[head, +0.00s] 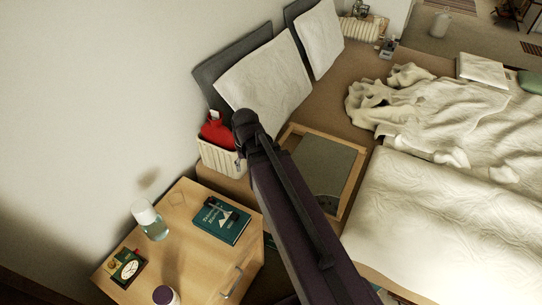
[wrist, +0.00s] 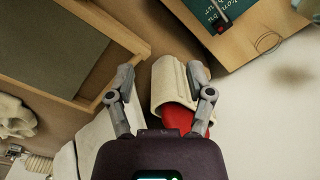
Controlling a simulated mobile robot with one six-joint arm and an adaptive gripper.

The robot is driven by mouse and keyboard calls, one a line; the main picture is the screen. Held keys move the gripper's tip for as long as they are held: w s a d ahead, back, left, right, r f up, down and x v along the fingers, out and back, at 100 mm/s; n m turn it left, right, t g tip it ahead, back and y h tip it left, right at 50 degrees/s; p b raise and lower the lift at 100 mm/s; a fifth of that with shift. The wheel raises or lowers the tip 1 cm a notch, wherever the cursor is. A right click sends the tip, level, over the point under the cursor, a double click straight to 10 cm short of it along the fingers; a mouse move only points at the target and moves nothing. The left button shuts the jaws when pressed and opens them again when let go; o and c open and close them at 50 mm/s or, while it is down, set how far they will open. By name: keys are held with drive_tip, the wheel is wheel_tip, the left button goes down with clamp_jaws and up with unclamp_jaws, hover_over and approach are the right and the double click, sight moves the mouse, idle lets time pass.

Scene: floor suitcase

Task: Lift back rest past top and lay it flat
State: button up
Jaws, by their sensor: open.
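I cannot tell for certain which thing is the back rest. Two dark grey panels lean upright on the wall, one at the left (head: 206,73) and one farther back (head: 293,10). White cushions, one near (head: 268,80) and one far (head: 320,38), lean in front of them. A wooden frame with a grey inset panel (head: 325,170) lies right of my arm; it also shows at upper left in the wrist view (wrist: 55,45). My gripper (wrist: 161,80) is open and empty, above a white ribbed basket (wrist: 170,85) holding something red. In the head view my arm hides its fingers.
A wooden nightstand (head: 185,250) in the left foreground carries a teal book (head: 221,220), a glass (head: 148,219), a small clock (head: 126,267) and a mug. A bed with rumpled white covers (head: 440,210) fills the right. Brown floor shows between frame and cushions.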

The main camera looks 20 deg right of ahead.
drive_tip(key=w+d+f+m+b, duration=0.4)
drive_tip(key=w+d, duration=0.5)
drive_tip(key=w+d+f+m+t+y+b, duration=0.1)
drive_tip(key=w+d+f+m+b, duration=0.3)
drive_tip(key=w+d, duration=0.4)
drive_tip(key=shift+w+d+f+m+t, duration=0.35)
drive_tip(key=shift+d+m, duration=0.25)
drive_tip(key=shift+d, duration=0.5)
drive_tip(key=shift+f, duration=0.1)
drive_tip(key=b+x, duration=1.3)
drive_tip(key=shift+f+b, duration=0.25)
drive_tip(key=shift+b, duration=0.1)
clamp_jaws()
